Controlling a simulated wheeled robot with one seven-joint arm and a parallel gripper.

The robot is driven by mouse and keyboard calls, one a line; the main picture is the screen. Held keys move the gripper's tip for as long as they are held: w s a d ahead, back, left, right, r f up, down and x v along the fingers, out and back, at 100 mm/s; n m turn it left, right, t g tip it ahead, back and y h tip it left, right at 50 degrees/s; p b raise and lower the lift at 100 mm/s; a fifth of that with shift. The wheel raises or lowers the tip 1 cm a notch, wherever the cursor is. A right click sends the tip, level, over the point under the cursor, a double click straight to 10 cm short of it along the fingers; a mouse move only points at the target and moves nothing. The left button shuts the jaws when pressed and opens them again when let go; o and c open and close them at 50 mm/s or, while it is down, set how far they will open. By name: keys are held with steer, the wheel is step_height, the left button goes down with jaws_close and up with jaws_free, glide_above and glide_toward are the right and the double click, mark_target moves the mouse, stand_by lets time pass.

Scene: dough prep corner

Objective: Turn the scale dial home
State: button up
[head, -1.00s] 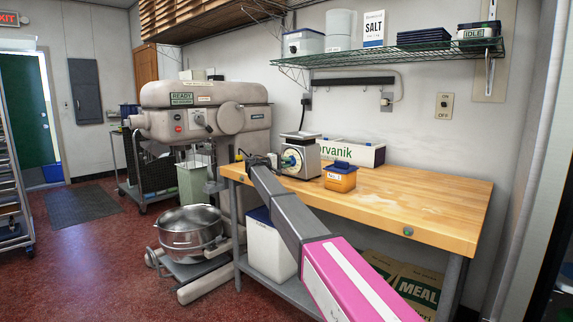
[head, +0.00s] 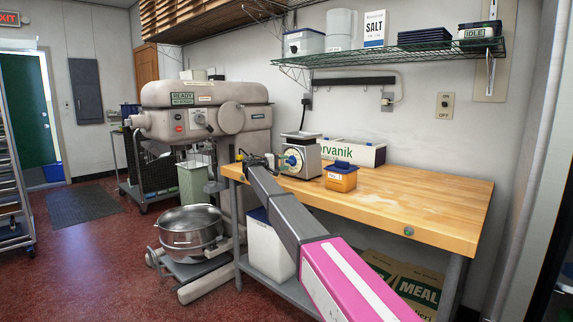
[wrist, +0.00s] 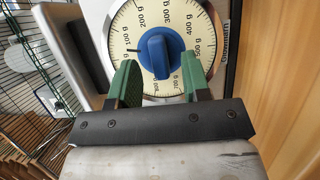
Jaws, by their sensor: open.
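The scale (head: 304,157) stands near the left end of the wooden bench, its dial facing my arm. In the wrist view the round cream dial (wrist: 134,22) carries numbers in grams, and a blue knob (wrist: 158,50) sits at its centre. A short dark pointer mark shows at the left of the dial, near the 100 g number. My gripper (wrist: 157,68) is open, with one green finger on each side of the knob's lower end. I see gaps between fingers and knob. In the head view my gripper (head: 276,160) is at the dial, small and partly hidden by my arm.
An orange tub with a blue lid (head: 341,177) stands right of the scale, and a long white box (head: 360,152) lies behind. The bench's right part (head: 430,205) is clear. A large mixer (head: 205,110) stands left of the bench, and a wire shelf (head: 400,52) hangs above.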

steer(key=v, duration=0.9)
steer(key=shift+a, duration=0.15)
